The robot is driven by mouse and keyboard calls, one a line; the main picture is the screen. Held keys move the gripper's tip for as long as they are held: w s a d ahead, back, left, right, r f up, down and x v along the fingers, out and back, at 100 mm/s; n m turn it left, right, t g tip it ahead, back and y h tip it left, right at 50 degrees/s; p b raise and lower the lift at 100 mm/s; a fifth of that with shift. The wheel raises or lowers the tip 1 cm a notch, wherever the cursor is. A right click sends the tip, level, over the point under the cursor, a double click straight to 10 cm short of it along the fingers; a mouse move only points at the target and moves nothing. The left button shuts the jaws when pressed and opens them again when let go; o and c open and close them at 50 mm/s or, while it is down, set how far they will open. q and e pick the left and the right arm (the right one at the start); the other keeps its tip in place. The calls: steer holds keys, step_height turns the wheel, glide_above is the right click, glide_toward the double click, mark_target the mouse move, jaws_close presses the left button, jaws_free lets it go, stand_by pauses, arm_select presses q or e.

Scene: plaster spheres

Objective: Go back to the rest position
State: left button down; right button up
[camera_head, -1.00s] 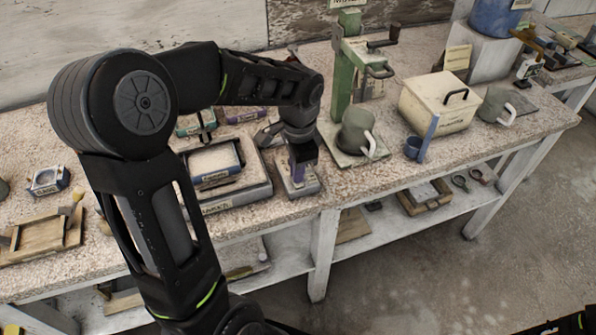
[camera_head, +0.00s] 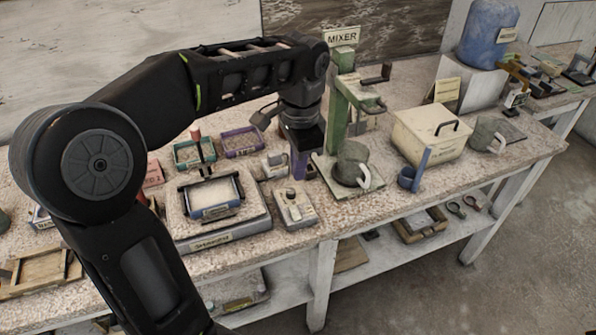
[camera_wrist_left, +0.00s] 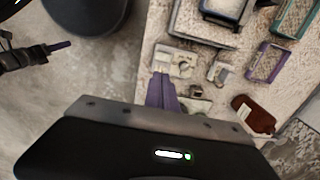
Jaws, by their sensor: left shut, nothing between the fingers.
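My left gripper (camera_head: 300,165) hangs above the stone-topped bench (camera_head: 268,240), pointing down, between the control box and the green mixer. Its purple fingers are together and empty. They also show together in the left wrist view (camera_wrist_left: 163,88), over the bench near its front edge. The small grey control box (camera_head: 294,206) sits on the bench just below and in front of the fingers, apart from them.
The green mixer (camera_head: 341,105) with a grey-green jug (camera_head: 352,160) stands right of my gripper. A tray station (camera_head: 214,236) lies left of it. The floor in front is clear.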

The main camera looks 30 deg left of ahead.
stand_by(0.4)
arm_select(q)
steer(key=d+f+n+h, duration=0.1)
steer(key=d+f+h, duration=0.1)
steer(key=d+f, duration=0.85)
steer(key=d+f+n+h, duration=0.2)
steer(key=d+f, duration=0.3)
steer(key=f, duration=1.1)
steer(key=s+d+f+n, duration=0.3)
steer(key=s+d+f, duration=0.1)
steer(key=s+f, duration=0.3)
steer(key=s+d+f+n, duration=0.2)
steer(key=s+d+f, duration=0.2)
steer(key=s+f, duration=0.3)
steer(key=shift+s+n+h, duration=0.4)
steer(key=shift+s, duration=0.55)
steer(key=shift+d+f, duration=0.1)
